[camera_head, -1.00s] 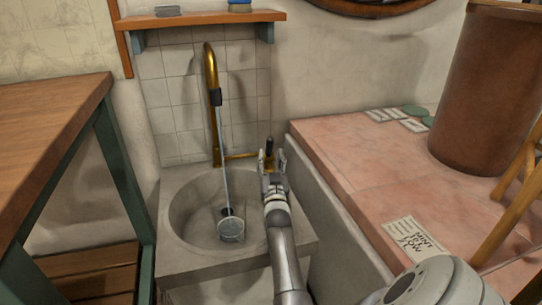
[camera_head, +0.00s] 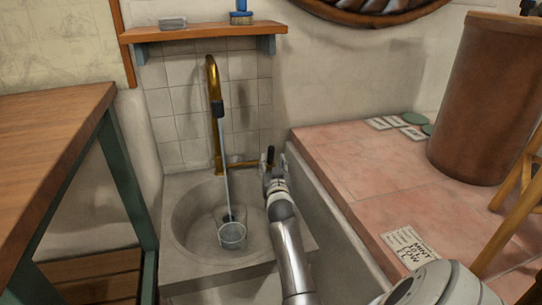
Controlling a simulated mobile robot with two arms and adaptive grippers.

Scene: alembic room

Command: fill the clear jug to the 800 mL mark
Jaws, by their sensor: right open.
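The clear jug (camera_head: 232,236) stands in the round basin of the stone sink (camera_head: 181,232), below the brass tap (camera_head: 212,80). A thin pale stream (camera_head: 224,160) runs from the tap's dark nozzle down to the jug. The jug's marks and water level are too small to read. My right gripper (camera_head: 275,170) is open at the sink's back right, close by the tap's dark lever (camera_head: 270,155). I cannot tell whether it touches the lever. My left gripper is out of view.
A pink tiled counter (camera_head: 350,170) lies right of the sink, with a printed card (camera_head: 411,246) and a large brown barrel (camera_head: 488,100). A wooden table (camera_head: 45,150) stands at the left. A shelf (camera_head: 200,31) hangs above the tap.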

